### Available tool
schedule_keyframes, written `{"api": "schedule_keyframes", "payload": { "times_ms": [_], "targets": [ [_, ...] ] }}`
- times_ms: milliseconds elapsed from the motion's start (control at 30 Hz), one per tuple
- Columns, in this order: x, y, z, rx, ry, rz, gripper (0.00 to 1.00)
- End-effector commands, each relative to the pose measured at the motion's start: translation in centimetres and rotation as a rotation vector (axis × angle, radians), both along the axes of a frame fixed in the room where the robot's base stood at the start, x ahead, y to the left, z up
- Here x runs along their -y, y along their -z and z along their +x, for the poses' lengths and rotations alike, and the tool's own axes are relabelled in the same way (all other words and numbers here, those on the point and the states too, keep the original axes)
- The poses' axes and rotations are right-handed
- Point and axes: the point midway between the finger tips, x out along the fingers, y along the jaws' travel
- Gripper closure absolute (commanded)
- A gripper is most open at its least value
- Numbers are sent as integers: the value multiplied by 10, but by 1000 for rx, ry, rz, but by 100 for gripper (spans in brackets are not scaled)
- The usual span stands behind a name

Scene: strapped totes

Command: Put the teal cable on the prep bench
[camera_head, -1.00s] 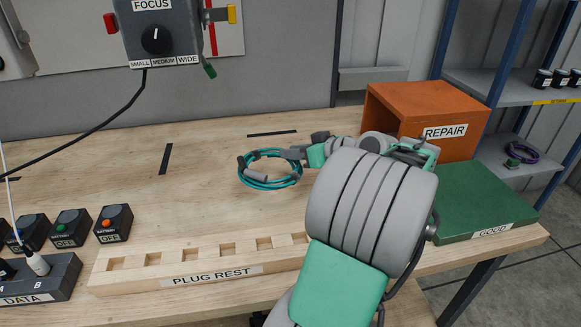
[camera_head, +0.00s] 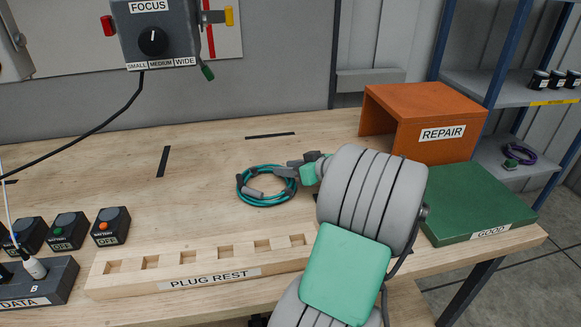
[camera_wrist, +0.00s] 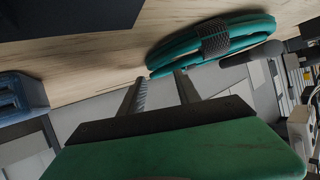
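The teal cable (camera_head: 266,186) is a coil with grey sleeves and appears to lie on the wooden bench (camera_head: 215,165), near its middle. My gripper (camera_head: 296,164) is at the coil's right side, low over the bench and partly hidden by my wrist. In the wrist view, the two fingers of my gripper (camera_wrist: 160,78) stand apart with a gap between them. The teal cable (camera_wrist: 185,50) is just beyond the fingertips there; whether they touch it I cannot tell.
A plug rest block (camera_head: 205,262) lines the front edge. An orange repair box (camera_head: 425,105) and a green pad marked GOOD (camera_head: 480,200) stand at right. Small battery boxes (camera_head: 110,226) and a data box (camera_head: 45,283) are at left. A purple cable (camera_head: 519,153) lies on the shelf.

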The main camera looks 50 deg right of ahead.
Motion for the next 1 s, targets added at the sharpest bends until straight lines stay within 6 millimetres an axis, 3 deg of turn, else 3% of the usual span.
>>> {"api": "schedule_keyframes", "payload": {
  "times_ms": [400,800,1000],
  "targets": [
    [1,-5,-4,1,2,-1,54],
    [6,-42,-89,0,4,-2,54],
    [7,-51,-109,0,1,0,54]
  ]
}}
